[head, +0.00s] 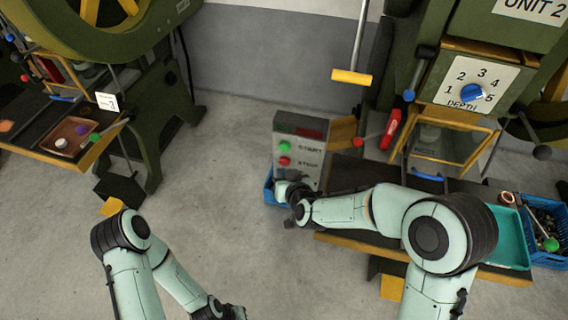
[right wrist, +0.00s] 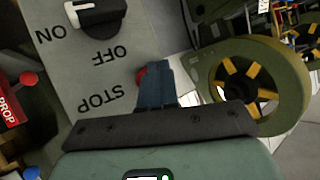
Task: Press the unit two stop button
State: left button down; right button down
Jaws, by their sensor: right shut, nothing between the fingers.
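The grey control box (head: 309,163) stands beside the green machine marked UNIT 2 (head: 533,8). Its face has a green START button (head: 285,146) and, below it, a red STOP button (head: 284,160). My right gripper (head: 284,186) is just below the STOP button in the head view. In the right wrist view its shut, empty fingers (right wrist: 153,70) overlap the red button (right wrist: 141,76), hiding most of it; I cannot tell whether they touch. My left gripper (head: 230,311) is at the bottom edge, partly cut off, its fingers unclear.
A black ON/OFF switch (right wrist: 96,18) is on the same panel. A blue DEPTH dial (head: 472,92), a teal tray (head: 512,240) and a blue crate (head: 549,262) are at right. The floor (head: 215,190) left of the box is clear.

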jog(key=shift+s+a+b, duration=0.15)
jog(key=shift+s+a, duration=0.1)
jog(key=shift+s, duration=0.55)
jog(key=shift+s+a+b, duration=0.2)
jog(key=shift+s+a, duration=0.05)
jog(key=shift+s, duration=0.5)
jog(key=shift+s+a+b, duration=0.15)
jog(key=shift+s+a, duration=0.1)
jog(key=shift+s, duration=0.55)
jog(key=s+d+f+m+g+h, duration=0.1)
jog(key=s+d+f+g, duration=0.3)
jog(key=f, duration=0.6)
jog(key=s+d+f+m+g+h, duration=0.1)
jog(key=s+d+f+g, duration=0.1)
jog(key=s+d+f, duration=0.6)
jog(key=s+f+m+g, duration=0.1)
jog(key=s+f+g, duration=0.2)
jog(key=s+f, duration=0.3)
jog(key=s+f+m+g+y, duration=0.1)
jog(key=s+f+m+g, duration=0.1)
jog(key=s+f, duration=0.5)
jog(key=s+g+p, duration=0.1)
jog(key=s, duration=0.4)
jog(key=shift+g, duration=0.3)
jog(key=shift+w+d, duration=0.1)
